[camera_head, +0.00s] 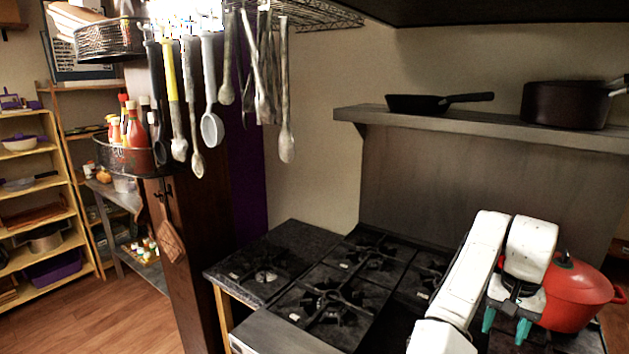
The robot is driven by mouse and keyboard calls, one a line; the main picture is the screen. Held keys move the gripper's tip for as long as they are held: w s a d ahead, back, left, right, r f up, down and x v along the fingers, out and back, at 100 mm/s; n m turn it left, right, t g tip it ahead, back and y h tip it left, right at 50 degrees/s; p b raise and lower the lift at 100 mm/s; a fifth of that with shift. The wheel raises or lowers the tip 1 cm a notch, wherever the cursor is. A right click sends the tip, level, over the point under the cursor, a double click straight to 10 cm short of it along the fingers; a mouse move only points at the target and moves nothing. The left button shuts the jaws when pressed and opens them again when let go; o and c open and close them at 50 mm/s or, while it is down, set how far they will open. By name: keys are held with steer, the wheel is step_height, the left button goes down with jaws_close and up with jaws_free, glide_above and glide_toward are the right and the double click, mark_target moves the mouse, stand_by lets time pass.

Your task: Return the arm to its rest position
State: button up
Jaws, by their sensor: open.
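My white arm reaches up from the bottom right over the stove and bends down at the wrist. My gripper (506,328) has teal fingertips, points downward and is open, with a gap between the fingers and nothing seen in it. It is over the right part of the stove, in front and to the left of a red pot (578,292). My wrist covers part of the pot's left side; I cannot tell whether they touch.
The black stove (335,300) has several burners with bare grates. A wall shelf (480,122) holds a black pan (418,103) and a dark pot (565,105). Utensils (210,125) hang at upper left. Wooden shelves (40,205) stand far left, with open floor before them.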

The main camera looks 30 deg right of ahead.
steer(key=w+a+f+n+t+h, duration=0.1)
steer(key=a+f+n, duration=0.2)
steer(key=a, duration=0.4)
steer(key=w+a+f+n+t+h, duration=0.1)
steer(key=a+f+n+t, duration=0.1)
steer(key=a, duration=0.5)
steer(key=w+a+f+n+t, duration=0.1)
steer(key=a+f+n, duration=0.4)
steer(key=a, duration=0.3)
steer(key=shift+w+a+n+t+h, duration=0.1)
steer(key=shift+n+t+h, duration=0.2)
steer(key=shift+n+h, duration=0.15)
steer(key=s+a+f+n+y, duration=0.1)
steer(key=s+a+y, duration=0.1)
steer(key=a, duration=0.4)
steer(key=s+a+f+n+y, duration=0.1)
steer(key=s+a+f+n, duration=0.1)
steer(key=a, duration=0.4)
steer(key=s+d+f+m+g+b, duration=0.1)
steer(key=s+d+f+g+b, duration=0.1)
steer(key=s+f, duration=0.7)
steer(key=shift+s+f+g+b, duration=0.15)
steer(key=shift+s+g+b, duration=0.45)
steer(key=shift+g+b, duration=0.25)
steer(key=shift+d, duration=0.1)
